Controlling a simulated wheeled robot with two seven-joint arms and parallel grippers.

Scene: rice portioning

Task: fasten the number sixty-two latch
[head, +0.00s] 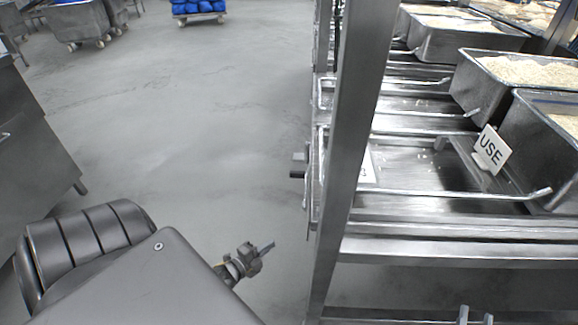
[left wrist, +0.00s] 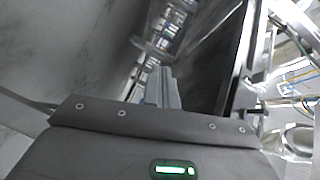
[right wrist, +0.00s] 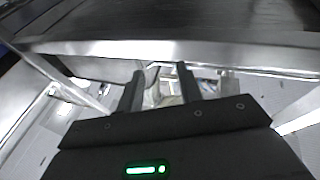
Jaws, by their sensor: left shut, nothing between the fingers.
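No number sixty-two is readable in any view. A small dark block (head: 299,165) with a bar, possibly a latch, sits on the left side of the rack's upright post (head: 345,150); I cannot tell if it is fastened. My left gripper (head: 262,250) is shut and empty over the open floor, left of the post and lower in the picture than the block. Its closed fingers (left wrist: 163,88) show in the left wrist view. My right gripper (right wrist: 160,82) has its two fingers apart and empty, below a metal shelf edge (right wrist: 180,50).
The metal rack holds several trays of rice, one nearby (head: 480,90). A "USE" sign (head: 491,150) stands on it, and a white card (head: 367,166) is partly hidden behind the post. A steel cabinet (head: 35,150) stands left. The grey floor (head: 190,110) between is clear.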

